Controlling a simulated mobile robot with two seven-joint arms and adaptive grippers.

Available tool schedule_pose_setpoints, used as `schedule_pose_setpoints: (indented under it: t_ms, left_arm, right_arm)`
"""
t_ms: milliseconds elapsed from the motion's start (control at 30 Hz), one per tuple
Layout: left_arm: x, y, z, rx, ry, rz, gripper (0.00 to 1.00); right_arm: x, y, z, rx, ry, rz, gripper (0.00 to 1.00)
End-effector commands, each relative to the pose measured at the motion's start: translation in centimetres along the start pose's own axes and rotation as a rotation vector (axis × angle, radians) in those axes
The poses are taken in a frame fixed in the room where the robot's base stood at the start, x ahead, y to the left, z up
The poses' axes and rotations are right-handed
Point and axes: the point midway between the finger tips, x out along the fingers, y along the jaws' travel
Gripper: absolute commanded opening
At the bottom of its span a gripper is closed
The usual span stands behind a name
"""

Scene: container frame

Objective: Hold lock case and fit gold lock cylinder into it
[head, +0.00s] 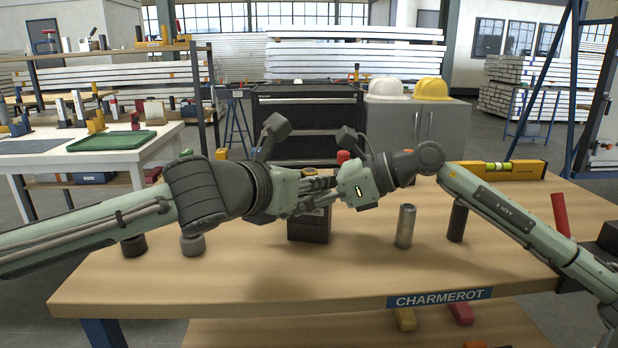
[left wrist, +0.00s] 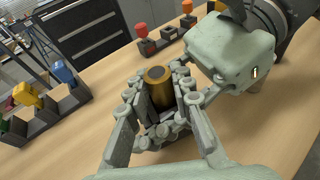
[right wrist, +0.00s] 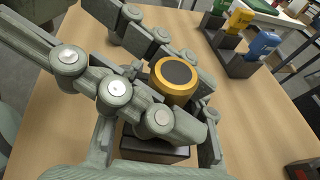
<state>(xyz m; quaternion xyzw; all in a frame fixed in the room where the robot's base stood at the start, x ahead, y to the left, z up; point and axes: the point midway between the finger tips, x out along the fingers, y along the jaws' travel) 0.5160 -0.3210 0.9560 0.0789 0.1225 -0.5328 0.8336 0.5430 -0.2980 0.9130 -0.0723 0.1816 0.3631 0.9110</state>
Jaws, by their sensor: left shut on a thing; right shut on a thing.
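The gold lock cylinder (left wrist: 158,85) stands upright between the fingertips of my left gripper (left wrist: 157,120); its dark round top has a gold rim. It also shows in the right wrist view (right wrist: 177,78). The dark lock case (head: 308,226) is on the bench below both grippers in the head view. In the right wrist view the case (right wrist: 150,150) lies between the fingers of my right gripper (right wrist: 160,140), which is shut on it. The two grippers' fingers crowd together. The cylinder's lower end and the case's opening are hidden, so I cannot tell whether they meet.
A grey metal cylinder (head: 405,226) and a dark cylinder (head: 457,221) stand right of the case. Dark round pieces (head: 192,243) are at left. A yellow level (head: 500,169) lies at the back right. The bench front (head: 260,285) is clear.

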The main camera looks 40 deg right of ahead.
Motion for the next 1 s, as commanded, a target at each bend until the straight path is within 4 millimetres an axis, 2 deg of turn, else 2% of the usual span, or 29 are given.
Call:
schedule_pose_setpoints:
  t_ms: [133, 1000]
  left_arm:
    - [0.0, 0.0, -0.1, -0.002, 0.007, 0.001, 0.00]
    - [-1.0, 0.0, 3.3, 0.000, 0.004, 0.001, 0.00]
  right_arm:
    - [0.0, 0.0, 0.1, -0.001, -0.001, 0.000, 0.00]
    - [0.0, 0.0, 0.0, -0.001, -0.001, 0.000, 0.00]
